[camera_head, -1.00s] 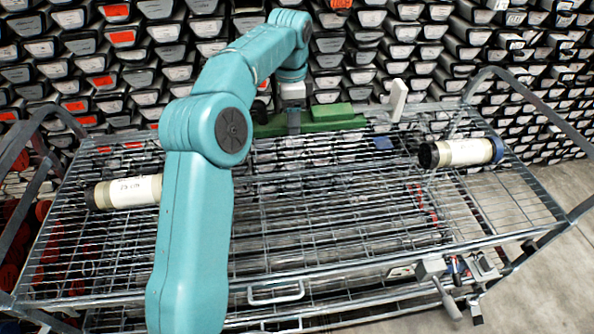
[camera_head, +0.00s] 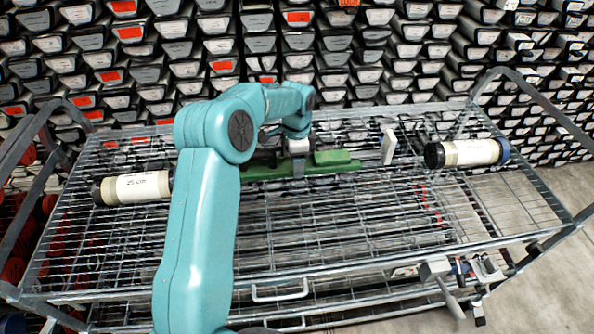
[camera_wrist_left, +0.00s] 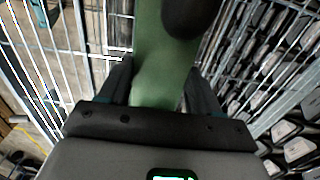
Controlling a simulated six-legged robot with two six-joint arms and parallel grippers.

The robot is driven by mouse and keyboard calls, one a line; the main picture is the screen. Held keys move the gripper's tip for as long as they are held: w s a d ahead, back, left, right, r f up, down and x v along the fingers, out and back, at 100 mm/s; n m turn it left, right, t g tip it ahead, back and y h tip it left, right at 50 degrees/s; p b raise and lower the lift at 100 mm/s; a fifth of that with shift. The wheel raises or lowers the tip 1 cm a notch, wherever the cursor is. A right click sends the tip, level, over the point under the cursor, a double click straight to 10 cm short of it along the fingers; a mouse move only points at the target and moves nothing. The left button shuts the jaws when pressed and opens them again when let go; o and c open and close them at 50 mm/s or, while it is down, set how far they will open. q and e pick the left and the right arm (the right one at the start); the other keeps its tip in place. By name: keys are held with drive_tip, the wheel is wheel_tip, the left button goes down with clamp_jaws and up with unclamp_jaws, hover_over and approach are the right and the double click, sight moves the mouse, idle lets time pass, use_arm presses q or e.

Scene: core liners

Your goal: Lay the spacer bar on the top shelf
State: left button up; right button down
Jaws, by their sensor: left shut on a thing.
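The green spacer bar (camera_head: 332,167) lies crosswise over the back part of the cart's wire top shelf (camera_head: 330,224). My left gripper (camera_head: 298,168) is shut on the bar near its middle. In the left wrist view the bar (camera_wrist_left: 158,80) sits between the fingers of the gripper (camera_wrist_left: 160,85), with a dark rounded part on it. The bar looks about level and close to the mesh; I cannot tell whether it touches. My right gripper is not in view.
A labelled core liner (camera_head: 138,187) lies on the shelf's left side, another (camera_head: 468,153) at the right. A white upright piece (camera_head: 389,146) stands just right of the bar; I cannot tell whether they are joined. The shelf's front middle is clear. Racked core trays fill the background.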

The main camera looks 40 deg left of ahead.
use_arm(q)
drive_tip(key=shift+f, duration=2.1)
drive_tip(key=shift+f, duration=0.15)
drive_tip(key=o, duration=1.5)
wheel_tip(320, 180, up, 12)
drive_tip(key=shift+r, duration=0.2)
drive_tip(key=shift+s+d+f, duration=0.1)
